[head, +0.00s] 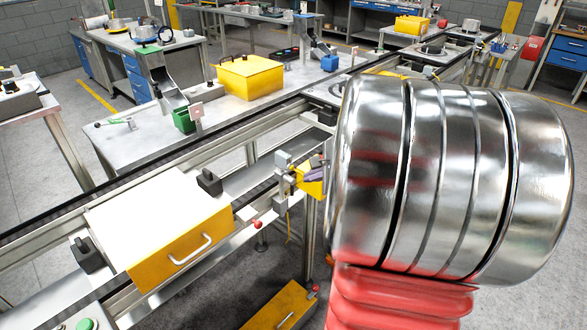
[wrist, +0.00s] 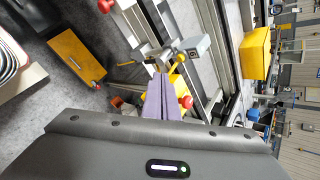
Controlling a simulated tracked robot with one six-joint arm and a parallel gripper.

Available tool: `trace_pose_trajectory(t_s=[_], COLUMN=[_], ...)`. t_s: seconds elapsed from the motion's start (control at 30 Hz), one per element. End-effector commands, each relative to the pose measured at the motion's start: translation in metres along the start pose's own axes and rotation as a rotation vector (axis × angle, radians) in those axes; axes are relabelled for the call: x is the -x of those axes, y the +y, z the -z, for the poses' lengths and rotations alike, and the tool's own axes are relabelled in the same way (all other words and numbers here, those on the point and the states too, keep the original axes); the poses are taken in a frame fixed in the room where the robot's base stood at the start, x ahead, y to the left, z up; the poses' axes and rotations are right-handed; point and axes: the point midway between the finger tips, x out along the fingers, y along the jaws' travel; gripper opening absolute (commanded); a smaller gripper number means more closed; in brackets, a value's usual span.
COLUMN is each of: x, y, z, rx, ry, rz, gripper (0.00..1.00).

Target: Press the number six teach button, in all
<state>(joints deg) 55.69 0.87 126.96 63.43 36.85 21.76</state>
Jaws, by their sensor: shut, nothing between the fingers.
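No button marked six can be made out in either view. My gripper (head: 311,172) shows in the head view as small purple fingers at a yellow and grey fixture (head: 313,188) on the conveyor's near side. In the wrist view its purple fingers (wrist: 161,97) are together and empty, pointing at the grey box (wrist: 195,46) and yellow parts of that fixture. Whether the fingertips touch it I cannot tell. A red knob (wrist: 186,102) is just right of the fingers. A green round button (head: 86,324) shows at the head view's bottom left.
A white-topped yellow case (head: 180,262) sits on the conveyor (head: 265,125) at left. A yellow box (head: 250,76) and a green bin (head: 184,121) stand on the bench behind. Another yellow case (head: 280,308) is low down in front. Grey floor is open at left.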

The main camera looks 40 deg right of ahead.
Motion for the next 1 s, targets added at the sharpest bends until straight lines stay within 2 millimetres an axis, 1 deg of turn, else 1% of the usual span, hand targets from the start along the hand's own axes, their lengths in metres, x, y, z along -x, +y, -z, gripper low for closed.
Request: trace_pose_trajectory(t_s=[0.2, 0.37, 1.0], x=[0.011, 0.017, 0.017], y=[0.008, 0.012, 0.013], z=[0.009, 0.013, 0.013], rx=[-0.001, 0.0, 0.0], ry=[0.002, 0.001, 0.0], rz=[0.001, 0.0, 0.0], gripper=[0.0, 0.0, 0.0])
